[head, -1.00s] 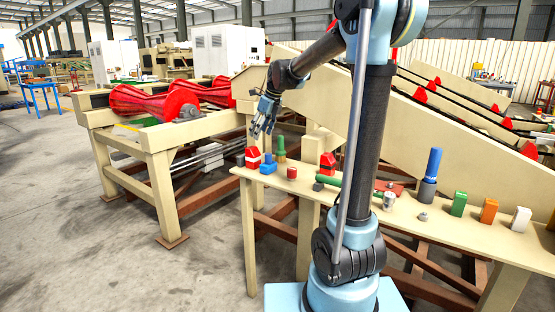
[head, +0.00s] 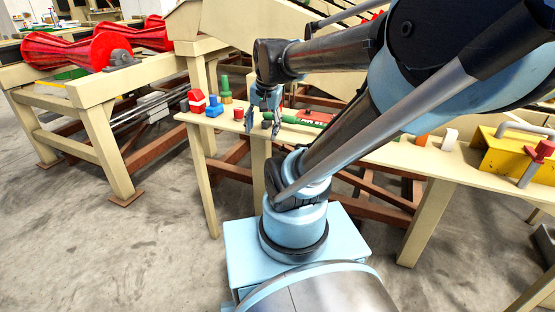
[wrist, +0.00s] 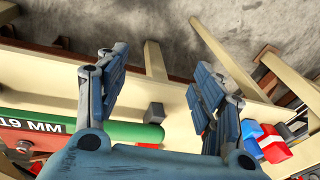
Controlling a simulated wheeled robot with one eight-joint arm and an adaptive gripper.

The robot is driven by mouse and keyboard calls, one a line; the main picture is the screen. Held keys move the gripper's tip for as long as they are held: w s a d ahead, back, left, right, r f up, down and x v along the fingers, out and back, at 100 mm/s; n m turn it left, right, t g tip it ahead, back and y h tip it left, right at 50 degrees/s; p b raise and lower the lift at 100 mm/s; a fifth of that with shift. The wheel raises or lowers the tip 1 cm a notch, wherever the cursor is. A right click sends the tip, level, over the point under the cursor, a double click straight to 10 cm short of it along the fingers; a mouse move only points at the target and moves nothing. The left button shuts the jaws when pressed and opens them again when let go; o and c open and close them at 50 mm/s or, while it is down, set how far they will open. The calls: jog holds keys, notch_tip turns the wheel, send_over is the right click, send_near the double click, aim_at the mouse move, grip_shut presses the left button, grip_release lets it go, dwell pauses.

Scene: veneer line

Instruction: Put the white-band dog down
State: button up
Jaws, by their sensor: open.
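A red block with a white band (head: 197,101), which fits the white-band dog, stands at the left end of the narrow cream bench (head: 190,119). It also shows in the wrist view (wrist: 277,151), partly crowded by a blue piece. My gripper (head: 264,130) is to the right of it, pointing down over the bench, open with nothing between its fingers. In the wrist view my gripper's fingers (wrist: 159,62) are spread wide apart. A small dark grey cube (wrist: 155,112) lies on the bench below the gap between them.
A blue piece (head: 214,107), a green piece (head: 225,90) and a red cylinder (head: 239,114) stand near the banded block. A yellow box (head: 500,150) is far right.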

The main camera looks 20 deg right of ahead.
jog(key=s+d+f+n, duration=0.3)
jog(key=s+f+n, duration=0.3)
jog(key=s+f, duration=0.1)
jog(key=shift+s+f+h, duration=0.35)
jog(key=shift+s+h, duration=0.05)
jog(key=shift+s, duration=0.2)
jog(key=shift+d, duration=0.1)
jog(key=shift+w+f, duration=0.2)
jog(key=shift+w, duration=0.25)
